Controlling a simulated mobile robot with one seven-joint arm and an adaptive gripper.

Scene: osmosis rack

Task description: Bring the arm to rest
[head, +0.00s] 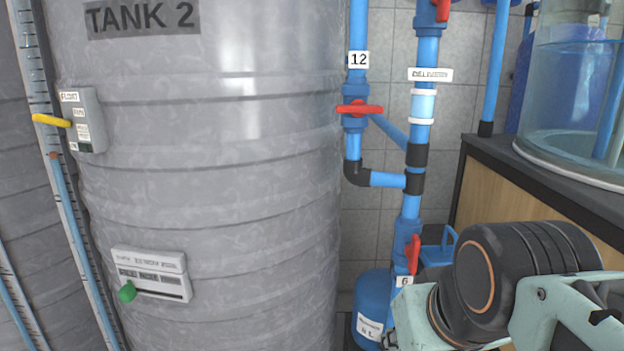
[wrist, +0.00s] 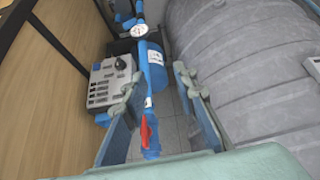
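My arm (head: 500,285) reaches in from the lower right of the head view, bent beside the counter. Its fingers are not clearly visible there. In the wrist view my gripper (wrist: 156,82) is open, with its two fingers spread wide. A blue pipe with a red valve handle (wrist: 145,132) shows in the gap between the fingers. Nothing is visibly held. I cannot tell whether a finger touches the pipe.
The large grey tank (head: 200,200) fills the left. Blue pipes with red valves, including valve 12 (head: 360,109), stand right of it. A blue pressure vessel (wrist: 152,68), a gauge (wrist: 121,33) and a grey control box (wrist: 105,85) crowd the gripper. A wooden counter (head: 505,205) stands right.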

